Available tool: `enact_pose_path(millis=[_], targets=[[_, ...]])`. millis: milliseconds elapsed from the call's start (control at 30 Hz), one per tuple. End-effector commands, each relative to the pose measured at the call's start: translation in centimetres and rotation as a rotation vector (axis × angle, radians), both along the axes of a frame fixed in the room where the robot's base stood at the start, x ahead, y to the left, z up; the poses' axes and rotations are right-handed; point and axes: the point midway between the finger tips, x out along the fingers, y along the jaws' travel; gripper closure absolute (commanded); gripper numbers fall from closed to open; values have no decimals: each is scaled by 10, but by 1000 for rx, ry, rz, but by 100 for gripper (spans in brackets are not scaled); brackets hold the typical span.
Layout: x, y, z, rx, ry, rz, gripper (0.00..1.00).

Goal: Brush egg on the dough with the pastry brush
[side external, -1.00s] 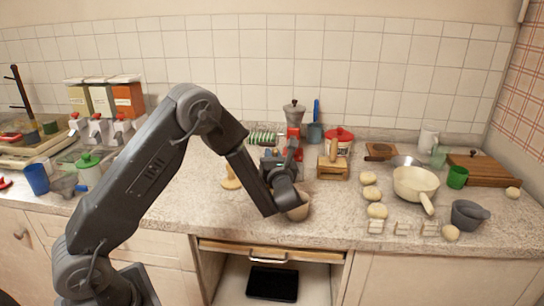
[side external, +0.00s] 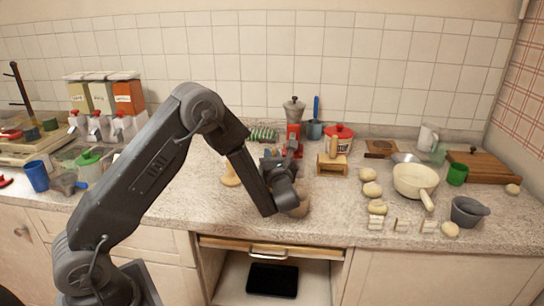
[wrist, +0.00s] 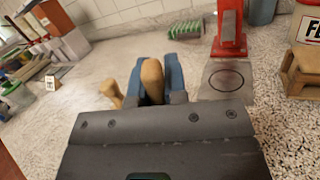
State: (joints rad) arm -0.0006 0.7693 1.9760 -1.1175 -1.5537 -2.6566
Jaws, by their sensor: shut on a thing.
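My gripper (wrist: 158,75) is shut on a wooden handle, which I take to be the pastry brush (wrist: 152,80). The handle stands up between the blue fingers in the wrist view; the bristles are hidden. In the side view my gripper (side external: 274,162) is over the middle of the counter, left of the red-based grinder. A small tan bowl (side external: 300,208) is partly hidden behind my wrist there; I cannot see what is in it. Several pale round dough pieces (side external: 372,190) lie on the counter to the right, with smaller pale blocks (side external: 401,225) in front of them.
The red-based grinder (side external: 293,135) stands close behind my gripper and also shows in the wrist view (wrist: 229,30). A tan wooden item (side external: 230,175) lies to the left. A wooden box (side external: 333,167), a cream pan (side external: 414,183) and a grey cup (side external: 467,212) stand to the right.

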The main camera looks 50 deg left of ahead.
Motion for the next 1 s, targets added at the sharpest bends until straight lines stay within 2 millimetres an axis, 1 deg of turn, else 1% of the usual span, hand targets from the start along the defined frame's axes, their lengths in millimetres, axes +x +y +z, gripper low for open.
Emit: enact_pose_path(millis=[233,367,1000], targets=[[-10,5,1,0,1,1,100],[-11,5,1,0,0,1,100],[14,-6,0,0,0,1,100]])
